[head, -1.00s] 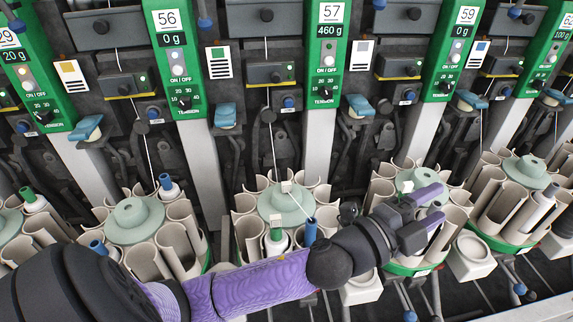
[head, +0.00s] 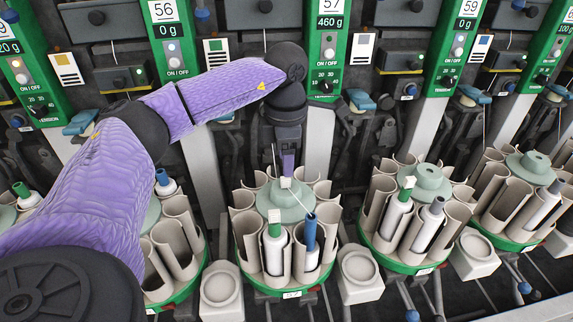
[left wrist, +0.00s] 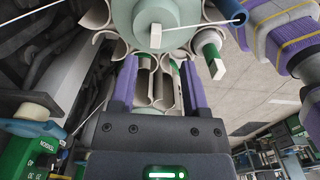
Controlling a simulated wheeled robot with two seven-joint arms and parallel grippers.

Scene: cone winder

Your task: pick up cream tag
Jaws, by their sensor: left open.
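A small cream tag (head: 285,183) sits on the pale green hub of the middle carousel, by a pale thread that runs to a blue-topped tube. The tag also shows in the left wrist view (left wrist: 155,36). A similar pale tag (head: 274,216) is on a green-topped bobbin in the same carousel; it shows in the left wrist view (left wrist: 217,68) too. My left gripper (head: 288,163) points down just behind the hub, mostly hidden by its own wrist. In the left wrist view its two purple fingers (left wrist: 160,85) are apart with nothing held. My right gripper is not in view.
The blue-topped tube (head: 310,232) stands up at the front of the middle carousel (head: 291,293). Another carousel (head: 405,268) stands to its right, with a pale-tagged bobbin. Numbered green machine posts (head: 327,50) rise behind. White square cups (head: 358,273) stand between carousels.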

